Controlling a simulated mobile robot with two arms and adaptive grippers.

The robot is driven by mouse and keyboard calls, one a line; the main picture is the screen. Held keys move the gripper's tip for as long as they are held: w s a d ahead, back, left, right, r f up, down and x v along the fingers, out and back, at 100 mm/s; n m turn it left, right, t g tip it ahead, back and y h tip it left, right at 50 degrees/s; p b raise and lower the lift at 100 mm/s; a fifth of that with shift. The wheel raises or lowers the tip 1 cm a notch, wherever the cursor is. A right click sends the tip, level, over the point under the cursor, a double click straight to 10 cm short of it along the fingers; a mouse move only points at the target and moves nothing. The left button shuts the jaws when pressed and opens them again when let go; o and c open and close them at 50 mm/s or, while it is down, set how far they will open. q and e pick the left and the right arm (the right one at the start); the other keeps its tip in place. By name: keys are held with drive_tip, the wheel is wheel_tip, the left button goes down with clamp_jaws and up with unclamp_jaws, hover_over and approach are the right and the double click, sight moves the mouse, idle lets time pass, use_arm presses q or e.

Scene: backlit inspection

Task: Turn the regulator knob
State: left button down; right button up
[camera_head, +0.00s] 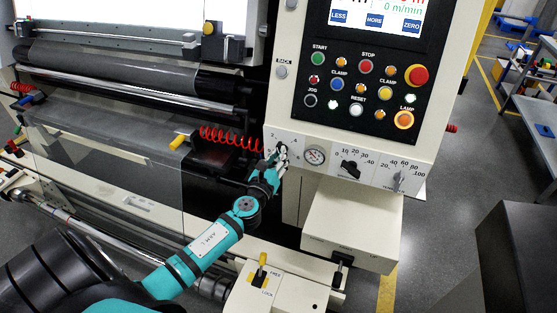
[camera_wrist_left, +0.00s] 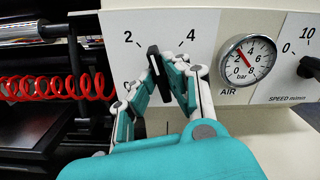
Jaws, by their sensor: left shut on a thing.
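The regulator knob (camera_wrist_left: 154,59) is black and sits on the white panel between the printed marks 2 and 4, its bar slightly tilted from upright. In the head view my left gripper (camera_head: 281,154) reaches the panel from below left and covers most of the knob. The round AIR gauge (camera_wrist_left: 247,60) is just right of the knob, its red needle slanting up-left; it also shows in the head view (camera_head: 315,156). My right gripper is out of view.
A red coiled hose (camera_wrist_left: 55,86) runs left of the gripper. The black speed knob (camera_head: 349,167) and another knob (camera_head: 399,181) are right of the gauge. Buttons and the red emergency stop (camera_head: 417,76) are above. A white box (camera_head: 349,226) juts out below the panel.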

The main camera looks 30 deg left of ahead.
use_arm(q)
drive_tip(key=n, duration=0.7)
drive_tip(key=n+b, duration=0.1)
drive_tip(key=n, duration=0.6)
drive_tip(key=n+b, duration=0.1)
drive_tip(key=n, duration=0.5)
drive_tip(key=shift+f+n, duration=0.25)
drive_tip(key=shift+n, duration=0.15)
drive_tip(key=c, duration=1.4)
unclamp_jaws()
drive_tip(key=shift+a, duration=0.1)
drive_tip(key=v, duration=1.2)
drive_tip(key=shift+s, duration=0.1)
